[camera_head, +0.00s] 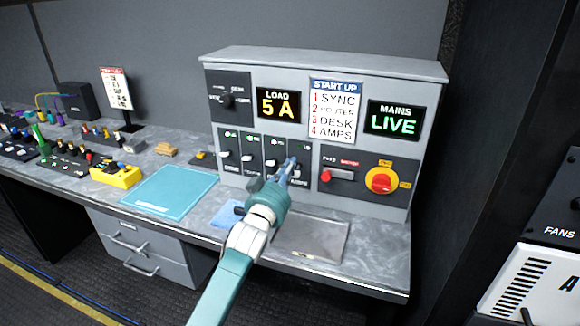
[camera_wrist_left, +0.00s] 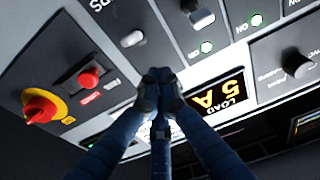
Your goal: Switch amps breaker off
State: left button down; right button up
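The amps breaker is the rightmost of the row of breakers on the grey power panel (camera_head: 325,85). Its white lever (camera_wrist_left: 131,38) shows in the left wrist view beside the AMPS lettering (camera_wrist_left: 103,4). I cannot tell for sure whether it is up or down. My left gripper (camera_head: 288,168) is in front of the amps breaker in the head view and partly covers it. In the left wrist view its fingertips (camera_wrist_left: 160,76) are together, with nothing seen between them, just above the lever and toward the LOAD display. The amps lamp is hidden. My right gripper is not in view.
Neighbouring breaker levers (camera_head: 271,163) stand close on the left, with green lamps (camera_wrist_left: 207,47) lit. A red switch (camera_head: 327,176) and a red rotary knob (camera_head: 381,180) are on the right. The LOAD display (camera_head: 278,106) reads 5 A; the MAINS display (camera_head: 394,120) reads LIVE.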

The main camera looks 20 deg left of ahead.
pick_arm(q)
jog(key=s+f+b, duration=0.3)
jog(key=s+f, duration=0.1)
jog(key=s, duration=0.4)
jog(key=shift+s+a+f, duration=0.15)
jog(key=shift+s+f, duration=0.1)
jog(key=shift+f, duration=0.15)
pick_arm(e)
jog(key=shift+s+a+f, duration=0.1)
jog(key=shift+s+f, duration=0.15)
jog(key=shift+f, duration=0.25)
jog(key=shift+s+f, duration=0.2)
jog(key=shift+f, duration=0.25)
